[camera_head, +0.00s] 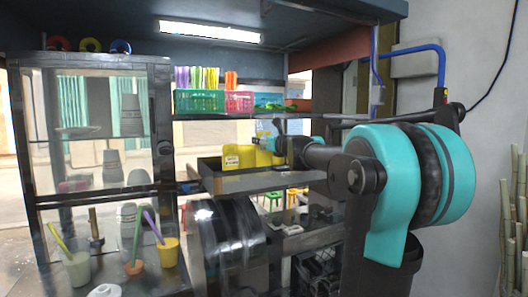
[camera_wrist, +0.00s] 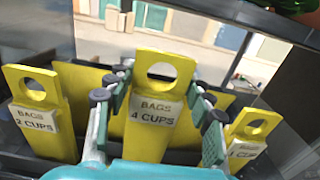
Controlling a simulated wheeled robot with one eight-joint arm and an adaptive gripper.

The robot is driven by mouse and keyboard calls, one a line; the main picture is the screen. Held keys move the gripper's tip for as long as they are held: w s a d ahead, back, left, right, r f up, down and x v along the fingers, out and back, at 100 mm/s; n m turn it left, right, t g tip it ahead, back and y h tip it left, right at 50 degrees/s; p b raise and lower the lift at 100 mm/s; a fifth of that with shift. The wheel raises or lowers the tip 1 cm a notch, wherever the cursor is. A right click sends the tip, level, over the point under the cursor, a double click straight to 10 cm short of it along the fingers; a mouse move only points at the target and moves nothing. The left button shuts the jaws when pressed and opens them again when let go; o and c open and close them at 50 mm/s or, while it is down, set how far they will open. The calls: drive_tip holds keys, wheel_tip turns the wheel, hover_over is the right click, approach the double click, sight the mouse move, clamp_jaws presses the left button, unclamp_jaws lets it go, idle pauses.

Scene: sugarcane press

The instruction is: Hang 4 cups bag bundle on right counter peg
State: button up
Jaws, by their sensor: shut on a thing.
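The yellow 4 cups bag bundle (camera_wrist: 150,134), with a round hole at its top, is in the middle of the wrist view. My gripper (camera_wrist: 158,100) is shut on it, with green-padded fingers on its left and right sides. A 2 cups bundle (camera_wrist: 38,122) stands to its left, and another labelled bundle (camera_wrist: 250,134) to its right, its number partly hidden. In the head view, yellow bundles (camera_head: 238,157) show in a grey metal holder (camera_head: 248,183), with my gripper at their right end. I cannot pick out the right counter peg.
Green (camera_head: 200,101) and pink baskets (camera_head: 239,102) stand on the shelf above. A glass-sided cabinet (camera_head: 105,130) is on the left. A dark rounded machine part (camera_head: 228,232) sits below the holder. Cups with sticks (camera_head: 167,251) stand at lower left.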

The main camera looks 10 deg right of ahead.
drive_tip(key=shift+f, duration=2.05)
drive_tip(key=o, duration=1.1)
drive_tip(key=shift+f, duration=0.15)
drive_tip(key=shift+s, duration=0.1)
approach(264, 151)
drive_tip(key=v, duration=0.6)
drive_tip(key=shift+d+f, duration=0.2)
drive_tip(key=shift+d, duration=0.05)
drive_tip(key=shift+f, duration=0.1)
